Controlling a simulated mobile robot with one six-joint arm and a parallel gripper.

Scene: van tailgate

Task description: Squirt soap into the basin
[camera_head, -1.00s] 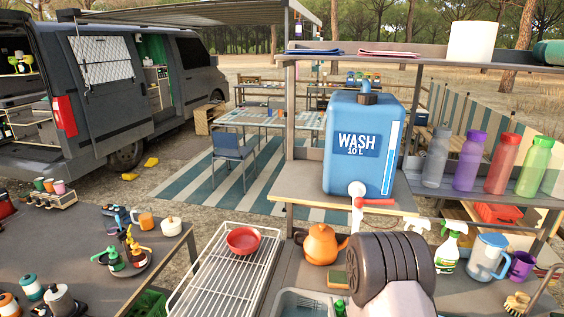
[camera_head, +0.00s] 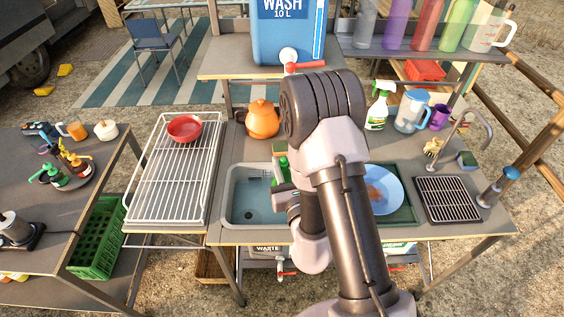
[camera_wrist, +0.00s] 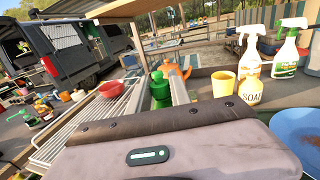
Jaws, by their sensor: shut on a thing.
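The basin (camera_head: 250,204) is a grey sink set in the counter, with a little water-like blue in it. A green bottle (camera_head: 284,166) is upright at its right back corner; its green top also shows in the wrist view (camera_wrist: 160,91). My gripper (camera_head: 286,192) is at that bottle, over the basin's right side, and shut on it. The fingertips and the bottle's lower part are mostly hidden behind my arm.
A wire drying rack (camera_head: 170,185) with a red bowl (camera_head: 185,128) is left of the basin. An orange kettle (camera_head: 263,120) stands behind it. A blue plate (camera_head: 384,188) lies right of my arm. A spray bottle (camera_head: 378,105) and blue-lidded jug (camera_head: 411,112) stand behind. A blue water tank (camera_head: 290,35) is above.

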